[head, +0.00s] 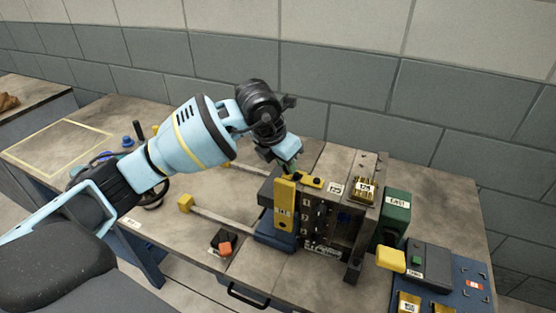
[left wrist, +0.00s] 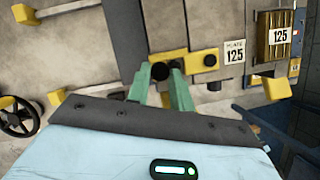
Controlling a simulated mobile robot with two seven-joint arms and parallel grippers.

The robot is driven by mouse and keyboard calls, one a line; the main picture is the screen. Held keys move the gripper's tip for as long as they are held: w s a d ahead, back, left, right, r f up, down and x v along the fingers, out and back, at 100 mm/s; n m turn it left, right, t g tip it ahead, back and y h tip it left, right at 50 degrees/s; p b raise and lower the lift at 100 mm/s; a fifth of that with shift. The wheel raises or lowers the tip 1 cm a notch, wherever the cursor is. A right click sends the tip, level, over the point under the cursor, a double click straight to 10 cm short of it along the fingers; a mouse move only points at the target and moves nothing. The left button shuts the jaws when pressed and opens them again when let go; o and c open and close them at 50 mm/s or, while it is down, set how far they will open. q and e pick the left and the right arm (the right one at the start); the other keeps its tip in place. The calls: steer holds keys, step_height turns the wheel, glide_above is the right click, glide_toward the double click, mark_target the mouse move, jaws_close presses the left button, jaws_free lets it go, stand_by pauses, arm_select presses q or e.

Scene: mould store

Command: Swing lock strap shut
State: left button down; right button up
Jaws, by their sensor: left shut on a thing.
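The lock strap (head: 311,182) is a short yellow bar on top of the dark mould (head: 330,221). In the left wrist view the strap (left wrist: 200,60) lies nearly level across the picture, with a dark round bolt at its right part. A black knob (left wrist: 161,71) is at its left end. My left gripper (head: 290,168) reaches down to that end. In the left wrist view its green fingers (left wrist: 160,78) are closed around the knob, one on each side. The fingers partly hide the strap's left end. My right gripper is not in view.
A yellow upright piece (head: 285,204) stands on the mould's left front. Two rails with yellow ends (head: 186,203) extend left. A handwheel (left wrist: 16,117) is at the left.

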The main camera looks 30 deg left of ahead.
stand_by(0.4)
arm_select(q)
steer(key=c, duration=1.2)
jaws_free()
steer(key=shift+c, duration=0.2)
steer(key=d+v, duration=0.1)
steer(key=v, duration=0.6)
steer(key=shift+s+a+r, duration=0.2)
steer(key=shift+a+r, duration=0.2)
steer(key=shift+a, duration=0.15)
